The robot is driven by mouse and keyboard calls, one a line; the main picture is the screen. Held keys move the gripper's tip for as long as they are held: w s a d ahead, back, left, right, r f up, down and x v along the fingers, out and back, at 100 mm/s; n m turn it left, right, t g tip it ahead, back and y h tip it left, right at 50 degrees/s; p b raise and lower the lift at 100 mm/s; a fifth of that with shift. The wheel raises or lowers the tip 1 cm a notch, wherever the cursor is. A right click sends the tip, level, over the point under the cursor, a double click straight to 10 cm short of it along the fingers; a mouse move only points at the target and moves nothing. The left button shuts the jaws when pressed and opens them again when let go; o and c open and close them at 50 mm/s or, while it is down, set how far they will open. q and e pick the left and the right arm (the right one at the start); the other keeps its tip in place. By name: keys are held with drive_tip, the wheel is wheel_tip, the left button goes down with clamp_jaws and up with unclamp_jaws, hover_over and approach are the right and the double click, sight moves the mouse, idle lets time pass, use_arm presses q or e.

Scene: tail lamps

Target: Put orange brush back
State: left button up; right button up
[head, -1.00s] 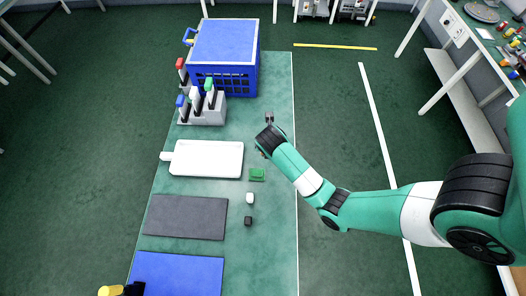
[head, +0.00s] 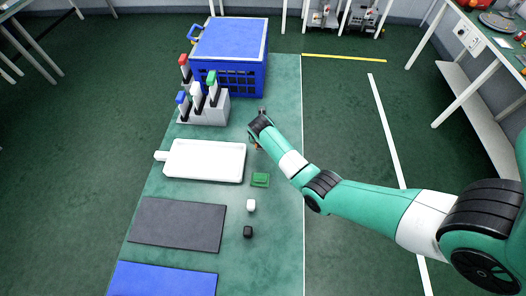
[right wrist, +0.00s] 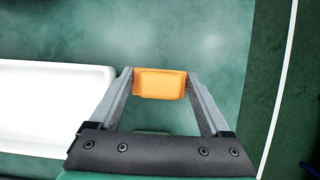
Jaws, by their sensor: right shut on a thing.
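My right gripper (right wrist: 160,90) is shut on the orange brush (right wrist: 160,83). In the right wrist view only an orange block of the brush shows between the fingertips. In the head view a small bit of orange (head: 257,147) shows beneath my right wrist, to the right of the white tray; the fingers are mostly hidden by the arm. A grey stepped rack (head: 205,117) stands behind the tray and holds several upright brushes with blue, red and green tops. The right gripper is in front of and to the right of this rack. My left gripper is not in view.
A blue crate (head: 229,81) stands behind the rack. The white tray (head: 203,159) also shows in the right wrist view (right wrist: 50,105). A green block (head: 260,180), white piece (head: 251,205) and black piece (head: 247,231) lie nearby. A grey mat (head: 177,223) and blue mat (head: 165,282) lie in front.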

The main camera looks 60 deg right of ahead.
drive_tip(key=shift+w+d+f, duration=0.2)
wheel_tip(320, 180, down, 4)
drive_tip(key=b, duration=0.2)
drive_tip(key=shift+w+r+b, duration=0.1)
drive_tip(key=shift+r+b, duration=0.1)
drive_tip(key=shift+b, duration=0.1)
drive_tip(key=shift+r, duration=0.1)
drive_tip(key=o, duration=1.3)
drive_tip(key=shift+c, duration=0.2)
drive_tip(key=p+v, duration=0.7)
drive_tip(key=v, duration=0.5)
